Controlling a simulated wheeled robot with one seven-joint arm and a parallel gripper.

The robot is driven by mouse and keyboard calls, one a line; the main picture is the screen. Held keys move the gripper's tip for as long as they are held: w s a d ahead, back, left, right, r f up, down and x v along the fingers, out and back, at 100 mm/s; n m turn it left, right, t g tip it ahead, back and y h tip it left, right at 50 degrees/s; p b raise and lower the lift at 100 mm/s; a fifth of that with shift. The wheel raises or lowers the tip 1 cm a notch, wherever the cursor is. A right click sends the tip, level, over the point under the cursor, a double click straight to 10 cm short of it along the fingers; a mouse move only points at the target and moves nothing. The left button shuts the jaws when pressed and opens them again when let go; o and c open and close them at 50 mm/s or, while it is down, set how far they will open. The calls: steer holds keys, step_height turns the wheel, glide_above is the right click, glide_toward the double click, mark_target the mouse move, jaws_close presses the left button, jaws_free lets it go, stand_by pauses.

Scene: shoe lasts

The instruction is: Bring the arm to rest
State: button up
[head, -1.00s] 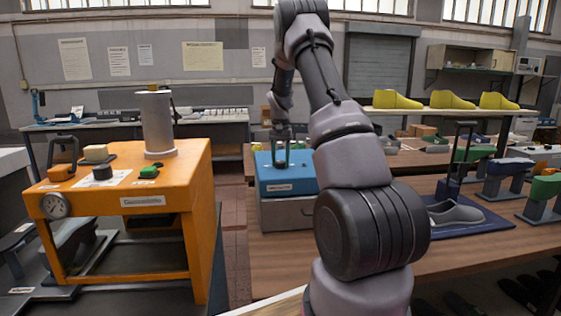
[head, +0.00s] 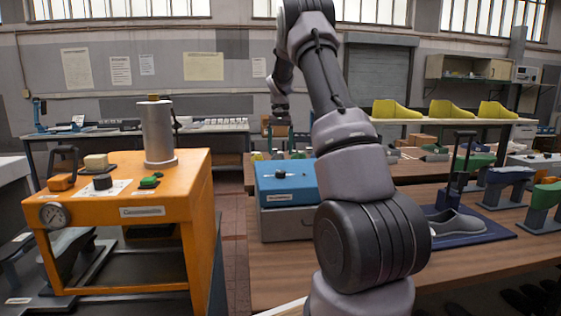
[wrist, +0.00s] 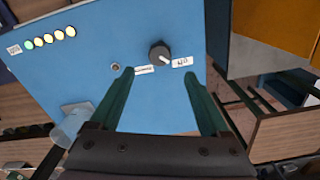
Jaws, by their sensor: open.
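My arm reaches up from the bottom centre of the head view and bends down to my gripper (head: 279,143). The gripper hangs above the blue control box (head: 286,182), apart from it. In the wrist view my gripper (wrist: 160,75) is open, its two green fingers wide apart with nothing between them. The blue panel of the box (wrist: 95,45) lies beyond the fingers. It carries a black knob (wrist: 159,54) with small white labels and a row of coloured lights (wrist: 48,38).
An orange machine (head: 120,195) with a grey cylinder (head: 158,132) stands at left. On the wooden bench at right are a grey shoe last (head: 455,221) on a blue stand and several other lasts. Yellow lasts (head: 452,109) line a rear shelf. An aisle runs between machine and bench.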

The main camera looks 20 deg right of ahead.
steer(key=shift+r, duration=1)
steer(key=s+a+r+n+t+y, duration=0.1)
steer(key=s+a+r+t, duration=0.1)
steer(key=s+a+r, duration=0.6)
steer(key=s+a+r+t, duration=0.2)
steer(key=s+a+r, duration=0.1)
steer(key=s+r, duration=0.5)
steer(key=s+a+f+t, duration=0.1)
steer(key=s+a, duration=0.2)
steer(key=s, duration=0.7)
steer(key=s+a+f+n+t+y, duration=0.1)
steer(key=s+a, duration=0.3)
steer(key=s, duration=0.7)
steer(key=shift+a+f+t, duration=0.2)
steer(key=shift+f+t, duration=0.35)
steer(key=shift+t, duration=0.05)
